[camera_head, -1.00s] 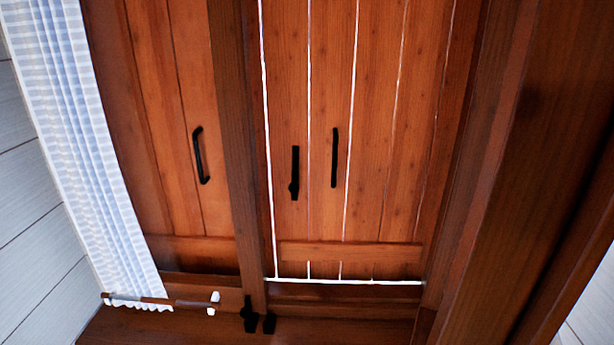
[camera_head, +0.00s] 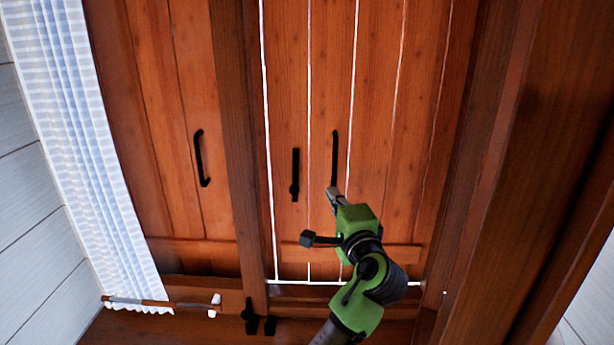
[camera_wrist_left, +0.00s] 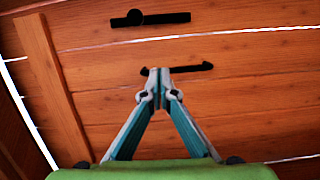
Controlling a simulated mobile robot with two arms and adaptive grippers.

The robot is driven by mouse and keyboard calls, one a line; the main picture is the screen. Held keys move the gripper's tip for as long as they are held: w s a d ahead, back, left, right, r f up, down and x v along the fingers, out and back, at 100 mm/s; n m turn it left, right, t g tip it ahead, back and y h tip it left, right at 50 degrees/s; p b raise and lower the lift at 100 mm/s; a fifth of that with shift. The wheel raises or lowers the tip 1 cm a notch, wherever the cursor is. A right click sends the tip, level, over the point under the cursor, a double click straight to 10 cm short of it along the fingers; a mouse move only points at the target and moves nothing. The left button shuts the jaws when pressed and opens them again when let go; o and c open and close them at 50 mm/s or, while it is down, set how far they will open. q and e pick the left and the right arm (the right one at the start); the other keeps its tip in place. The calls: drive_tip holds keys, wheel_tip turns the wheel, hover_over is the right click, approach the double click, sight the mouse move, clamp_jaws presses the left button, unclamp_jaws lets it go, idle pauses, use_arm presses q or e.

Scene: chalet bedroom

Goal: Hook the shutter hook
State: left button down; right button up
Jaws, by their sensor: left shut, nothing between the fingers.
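Two closed wooden shutters stand side by side. The right shutter (camera_head: 385,120) carries a black bar with a small knob near its lower end (camera_head: 295,175), which may be the shutter hook, and a slim black handle (camera_head: 335,150) right of it. My left gripper (camera_head: 332,191) is shut and empty, its tips at the lower end of this handle. In the wrist view the tips (camera_wrist_left: 160,72) overlap the middle of the handle (camera_wrist_left: 194,68); I cannot tell whether they touch. The knobbed bar (camera_wrist_left: 165,18) lies beyond the tips there. My right gripper is out of view.
The left shutter (camera_head: 165,110) has its own black handle (camera_head: 200,158). Small black fittings (camera_head: 250,316) sit at the foot of the post (camera_head: 240,150). A curtain (camera_head: 85,160) hangs at the left, beside a thin rod (camera_head: 165,302). Thick wooden framing (camera_head: 520,170) bounds the right.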

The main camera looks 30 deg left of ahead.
sight(295, 180)
use_arm(q)
drive_tip(key=shift+r, duration=0.1)
drive_tip(key=p+x, duration=0.3)
drive_tip(key=x, duration=0.6)
drive_tip(key=shift+a+r, duration=0.15)
drive_tip(key=shift+a, duration=0.05)
drive_tip(key=a+p, duration=0.2)
drive_tip(key=a, duration=0.1)
drive_tip(key=shift+s, duration=0.4)
drive_tip(key=shift+s+a+p, duration=0.35)
drive_tip(key=shift+s+a, duration=0.1)
drive_tip(key=shift+w, duration=0.1)
drive_tip(key=shift+d, duration=0.1)
